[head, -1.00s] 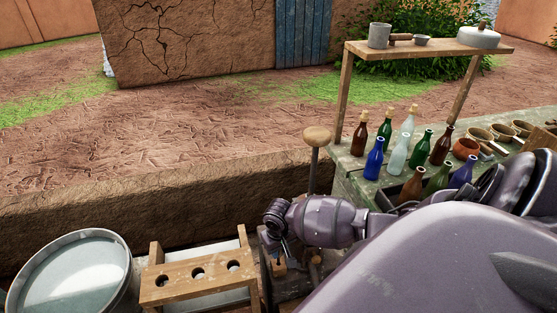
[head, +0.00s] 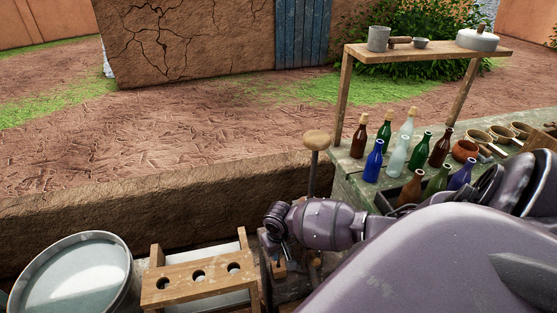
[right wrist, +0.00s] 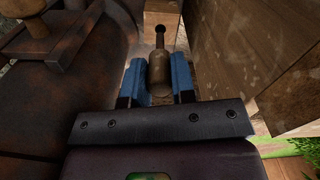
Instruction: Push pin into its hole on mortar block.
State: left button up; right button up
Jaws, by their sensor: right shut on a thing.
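My right gripper (head: 284,252) comes in from the right in the head view and points down over the dark mortar block (head: 290,287). In the right wrist view its two blue fingers (right wrist: 159,82) are shut on a brown pin (right wrist: 158,70) with a narrow neck and a dark round end. The pin lies between the fingers, pointing away from the wrist. My arm hides part of the block. My left gripper is not in view.
A pestle (head: 317,139) with a round wooden head stands upright just behind my right gripper. Left of it are a wooden rack (head: 180,293) with three holes and a round metal tub (head: 72,280). Several bottles (head: 398,157) stand on a green table at right.

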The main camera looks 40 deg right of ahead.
jog(key=shift+p, duration=0.35)
dwell(0.5)
jog(key=shift+f+b, duration=0.5)
jog(key=shift+f, duration=0.3)
dwell(0.3)
jog(key=shift+s+a+f, duration=0.1)
jog(key=shift+f, duration=0.05)
